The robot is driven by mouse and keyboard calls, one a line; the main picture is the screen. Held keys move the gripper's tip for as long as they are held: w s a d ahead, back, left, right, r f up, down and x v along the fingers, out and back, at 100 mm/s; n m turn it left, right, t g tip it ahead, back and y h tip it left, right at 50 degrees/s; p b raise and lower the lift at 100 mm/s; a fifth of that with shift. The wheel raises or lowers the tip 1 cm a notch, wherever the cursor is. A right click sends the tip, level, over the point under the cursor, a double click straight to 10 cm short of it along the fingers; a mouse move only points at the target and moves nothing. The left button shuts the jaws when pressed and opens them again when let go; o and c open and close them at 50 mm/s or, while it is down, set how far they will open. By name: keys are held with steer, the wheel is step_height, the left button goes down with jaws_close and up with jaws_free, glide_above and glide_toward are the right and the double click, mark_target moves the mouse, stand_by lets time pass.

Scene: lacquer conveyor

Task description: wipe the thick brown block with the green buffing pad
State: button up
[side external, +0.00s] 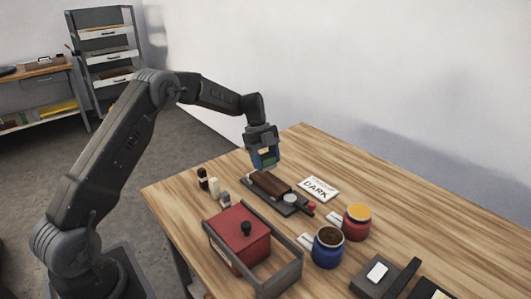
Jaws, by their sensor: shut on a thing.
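My gripper (264,163) is shut on the green buffing pad (265,155), which shows as a small green and blue patch between the fingers. It is over the far end of the thick brown block (270,184). The block lies on a dark base (291,208) on the wooden table. I cannot tell from this view whether the pad touches the block or is a little above it.
A white card reading DARK (318,189) lies to the right of the block. Small bottles (203,178) stand to its left. A red box (239,238) in a grey frame, a blue jar (328,247) and a red jar (356,222) stand nearer. The table's far right is clear.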

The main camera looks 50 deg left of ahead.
mark_target(266, 178)
step_height(266, 178, down, 3)
steer(key=shift+f, duration=0.15)
steer(key=shift+d+f, duration=0.55)
steer(key=shift+f, duration=0.05)
steer(key=shift+c, duration=0.3)
steer(key=shift+d, duration=1.5)
steer(key=shift+a, duration=1.95)
steer(key=shift+a+r, duration=0.15)
steer(key=shift+r, duration=4)
